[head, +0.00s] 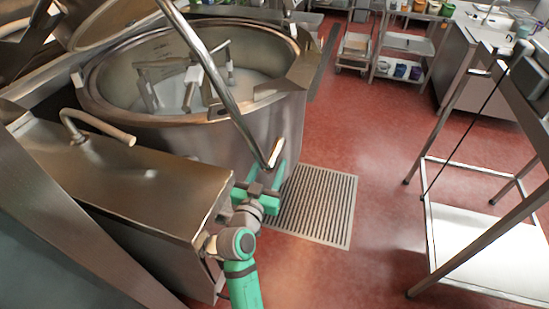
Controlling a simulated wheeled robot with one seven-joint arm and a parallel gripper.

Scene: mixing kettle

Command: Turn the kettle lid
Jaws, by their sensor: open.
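The large steel kettle (200,135) stands at the upper left with its top uncovered and a mixing frame (190,80) inside. The kettle lid (108,22) is raised and tilted at the back left, partly cut off by the picture's top edge. A long steel bar (222,88) slopes from the top edge down across the kettle's front and ends in a bent tip. Its join to the lid is out of view. My gripper (266,172) is open at the bar's lower end, with its green fingers around or beside the tip. I cannot tell whether they touch it.
A steel cabinet (125,185) with a curved spout (95,125) adjoins the kettle at left. A floor grate (318,205) lies right of my gripper. A steel table frame with a low shelf (485,250) stands at right. Red floor (385,160) between is clear.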

